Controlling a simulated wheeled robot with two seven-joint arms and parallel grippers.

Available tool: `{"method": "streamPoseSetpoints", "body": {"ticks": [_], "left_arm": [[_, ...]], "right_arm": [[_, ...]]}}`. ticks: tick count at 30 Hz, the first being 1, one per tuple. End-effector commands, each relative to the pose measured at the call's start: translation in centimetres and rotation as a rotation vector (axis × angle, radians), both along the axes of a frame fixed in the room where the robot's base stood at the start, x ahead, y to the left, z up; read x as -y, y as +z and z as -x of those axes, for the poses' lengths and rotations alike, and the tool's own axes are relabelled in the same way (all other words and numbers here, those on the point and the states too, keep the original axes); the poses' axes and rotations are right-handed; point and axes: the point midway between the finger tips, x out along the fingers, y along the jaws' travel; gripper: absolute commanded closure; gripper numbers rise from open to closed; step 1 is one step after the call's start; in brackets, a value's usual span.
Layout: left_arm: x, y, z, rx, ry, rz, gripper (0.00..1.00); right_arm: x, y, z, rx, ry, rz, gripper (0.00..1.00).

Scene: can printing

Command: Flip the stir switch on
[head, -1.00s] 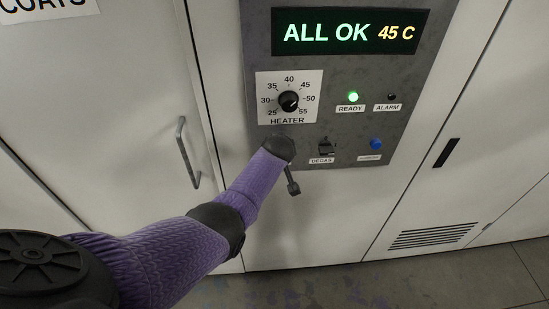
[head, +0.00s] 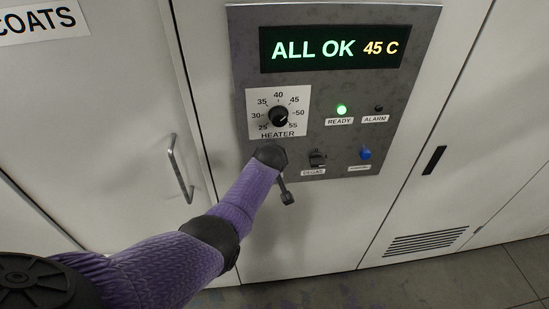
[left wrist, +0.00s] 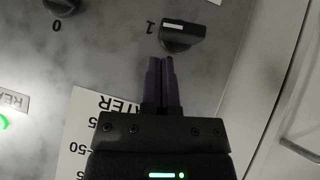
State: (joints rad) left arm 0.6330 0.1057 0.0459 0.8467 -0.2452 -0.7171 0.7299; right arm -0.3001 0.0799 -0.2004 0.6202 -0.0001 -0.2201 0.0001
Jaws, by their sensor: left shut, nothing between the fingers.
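The control panel (head: 220,120) has a lit display reading ALL OK 45 C. My left arm reaches up to its lower left and hides the stir switch in the head view. In the left wrist view, a dark switch (left wrist: 182,36) with a white mark and a "1" beside it, apparently the stir switch, is just beyond my left gripper (left wrist: 160,60). The fingers are shut and empty, with the tips close to the switch; I cannot tell whether they touch. The switch's name label is not readable. My right gripper is not in view.
The HEATER dial (head: 278,117) is above my wrist. The DEGAS switch (head: 317,158) and a blue button (head: 365,154) are to the right. The READY light (head: 341,110) glows green. A door handle (head: 181,170) stands out at the left.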

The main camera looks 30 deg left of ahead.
Motion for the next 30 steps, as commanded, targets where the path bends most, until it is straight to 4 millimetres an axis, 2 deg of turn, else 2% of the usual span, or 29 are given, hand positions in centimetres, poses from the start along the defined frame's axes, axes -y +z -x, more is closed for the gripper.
{"method": "streamPoseSetpoints", "body": {"ticks": [2, 5, 9, 12, 21, 30], "left_arm": [[0.0, 0.2, 0.0, 0.0, 0.0, 0.0, 1.0], [-0.3, 1.5, 0.0, 0.001, -0.001, 0.0, 1.0], [-1.2, 5.2, 0.0, 0.001, -0.001, -0.001, 1.0], [-0.3, 6.5, 1.7, 0.001, -0.003, 0.0, 1.0], [1.4, 10.0, 5.8, 0.0, -0.002, 0.001, 1.0], [1.8, 10.9, 6.7, -0.001, -0.002, 0.0, 1.0]], "right_arm": [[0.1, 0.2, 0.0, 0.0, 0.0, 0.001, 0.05], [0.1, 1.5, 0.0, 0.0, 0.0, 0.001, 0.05], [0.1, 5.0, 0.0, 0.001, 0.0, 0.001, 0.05], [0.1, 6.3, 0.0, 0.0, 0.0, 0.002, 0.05], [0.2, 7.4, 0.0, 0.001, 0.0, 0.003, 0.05], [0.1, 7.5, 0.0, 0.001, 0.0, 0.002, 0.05]]}}
